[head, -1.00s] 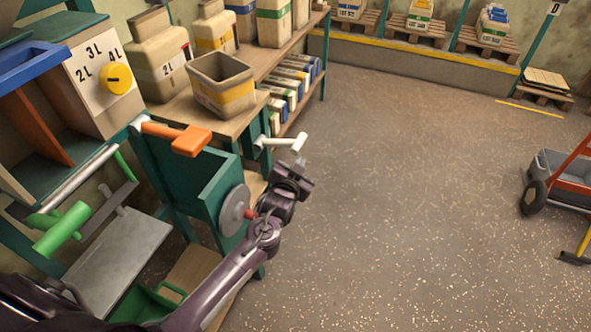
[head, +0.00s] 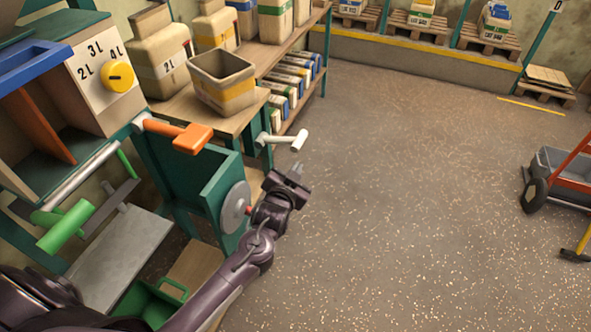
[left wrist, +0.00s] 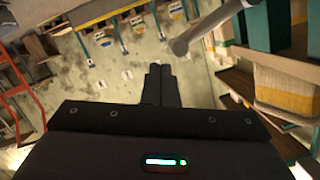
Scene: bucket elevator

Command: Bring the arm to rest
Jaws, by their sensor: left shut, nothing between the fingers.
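My left gripper (head: 297,171) is shut and empty. In the head view it is held out over the floor, just right of the green machine housing and below the white crank handle (head: 299,140), apart from it. In the left wrist view the fingers of the gripper (left wrist: 154,72) lie together with nothing between them. The grey crank handle also shows there (left wrist: 181,46), above and right of the fingers. My right gripper is not in view.
The machine has a yellow dial (head: 119,77), an orange lever (head: 193,139), a green handle (head: 64,226) and a grey disc (head: 234,207). An open beige bin (head: 222,82) stands on the bench behind. A cart (head: 562,175) stands far right. The floor between is clear.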

